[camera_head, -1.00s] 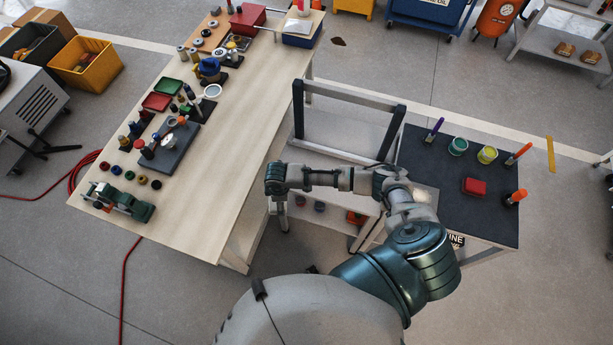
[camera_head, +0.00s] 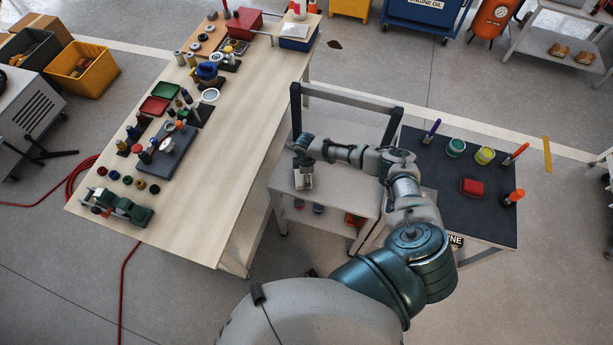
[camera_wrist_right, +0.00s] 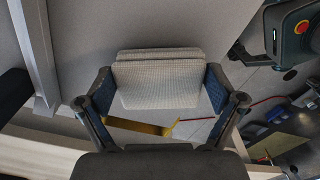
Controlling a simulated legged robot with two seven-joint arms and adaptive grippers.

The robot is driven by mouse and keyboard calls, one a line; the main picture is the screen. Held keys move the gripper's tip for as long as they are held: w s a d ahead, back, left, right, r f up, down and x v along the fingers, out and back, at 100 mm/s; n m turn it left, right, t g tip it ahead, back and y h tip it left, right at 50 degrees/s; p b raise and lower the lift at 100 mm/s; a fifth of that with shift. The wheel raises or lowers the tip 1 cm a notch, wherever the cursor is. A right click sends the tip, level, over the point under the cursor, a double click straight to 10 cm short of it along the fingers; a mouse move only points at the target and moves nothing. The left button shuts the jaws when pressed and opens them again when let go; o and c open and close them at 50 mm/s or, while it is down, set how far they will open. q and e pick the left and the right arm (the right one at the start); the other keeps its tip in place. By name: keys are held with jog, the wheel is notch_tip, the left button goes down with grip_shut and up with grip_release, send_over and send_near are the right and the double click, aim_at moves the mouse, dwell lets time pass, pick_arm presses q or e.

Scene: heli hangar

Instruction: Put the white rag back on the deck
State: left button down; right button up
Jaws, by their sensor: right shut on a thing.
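The white rag (camera_wrist_right: 160,80) is a folded, ribbed off-white pad. In the wrist view my right gripper (camera_wrist_right: 159,92) is shut on it, one dark blue finger at each side. In the head view the rag (camera_head: 303,181) hangs from my right gripper (camera_head: 303,168), over the left part of a pale cart deck (camera_head: 340,190). Whether the rag touches the deck cannot be told. My forearm hides part of the deck. My left gripper is not in view.
A dark frame (camera_head: 350,99) stands at the cart's back edge. To its right, a dark top (camera_head: 450,215) carries a red block (camera_head: 472,187), cups and upright markers. A long wooden workbench (camera_head: 230,150) with tools stands left, with bare wood along its right side.

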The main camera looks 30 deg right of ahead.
jog(key=shift+a+f, duration=0.15)
jog(key=shift+f, duration=0.45)
jog(key=o, duration=0.7)
jog(key=shift+d+f, duration=0.1)
jog(key=shift+d, duration=0.15)
jog(key=shift+d, duration=0.1)
notch_tip(320, 180, up, 12)
jog(key=shift+r+p, duration=0.1)
jog(key=shift+p, duration=0.5)
